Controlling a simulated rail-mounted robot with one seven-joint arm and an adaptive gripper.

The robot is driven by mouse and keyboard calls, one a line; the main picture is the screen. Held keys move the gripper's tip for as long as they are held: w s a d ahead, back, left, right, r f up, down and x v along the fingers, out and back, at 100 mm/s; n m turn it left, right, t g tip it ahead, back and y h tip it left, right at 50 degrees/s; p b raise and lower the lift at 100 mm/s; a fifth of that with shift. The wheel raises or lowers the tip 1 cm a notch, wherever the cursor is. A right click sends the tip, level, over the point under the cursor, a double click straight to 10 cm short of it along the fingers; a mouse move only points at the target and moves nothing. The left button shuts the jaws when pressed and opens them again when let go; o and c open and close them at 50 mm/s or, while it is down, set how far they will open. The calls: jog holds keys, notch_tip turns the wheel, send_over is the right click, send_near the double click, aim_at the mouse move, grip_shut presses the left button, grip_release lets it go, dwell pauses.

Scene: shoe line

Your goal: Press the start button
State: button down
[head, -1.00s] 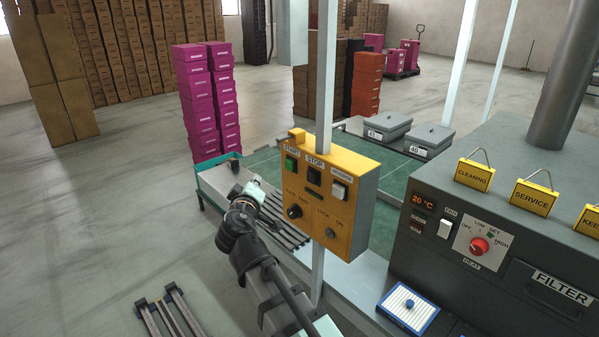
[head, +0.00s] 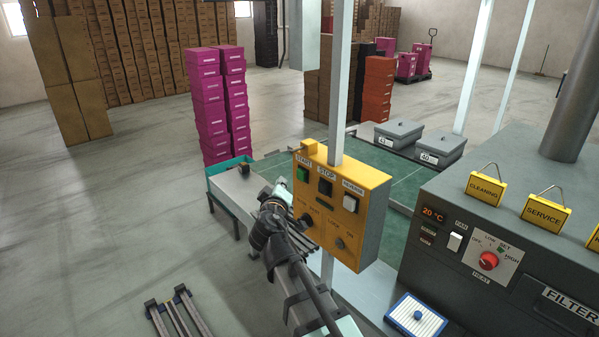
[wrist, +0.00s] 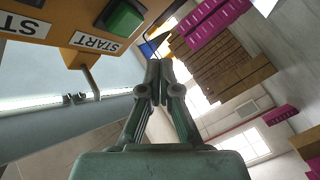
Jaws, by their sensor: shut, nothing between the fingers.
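The yellow control box (head: 335,230) hangs on a pale post. Its green START button (head: 303,174) is at the upper left of its face, beside the black STOP button (head: 325,187) and a white button (head: 350,203). My gripper (head: 282,184) is just left of and a little below the START button, partly hidden by my own arm. In the wrist view the fingers (wrist: 158,68) are together and empty. The green button (wrist: 124,17) shows there up and left of the fingertips, with a visible gap, above the START label (wrist: 96,42).
A grey machine (head: 450,270) with a red knob (head: 488,261) stands at the right. A blue-edged pad (head: 415,316) lies at lower right. Stacked magenta boxes (head: 218,105) stand behind on the left. The floor at the left is largely clear.

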aim_at(301, 175)
jog(key=shift+w+d, duration=1.05)
jog(key=shift+d, duration=0.25)
dwell(0.6)
jog(key=shift+w+d+b, duration=0.3)
jog(key=shift+d+b, duration=0.05)
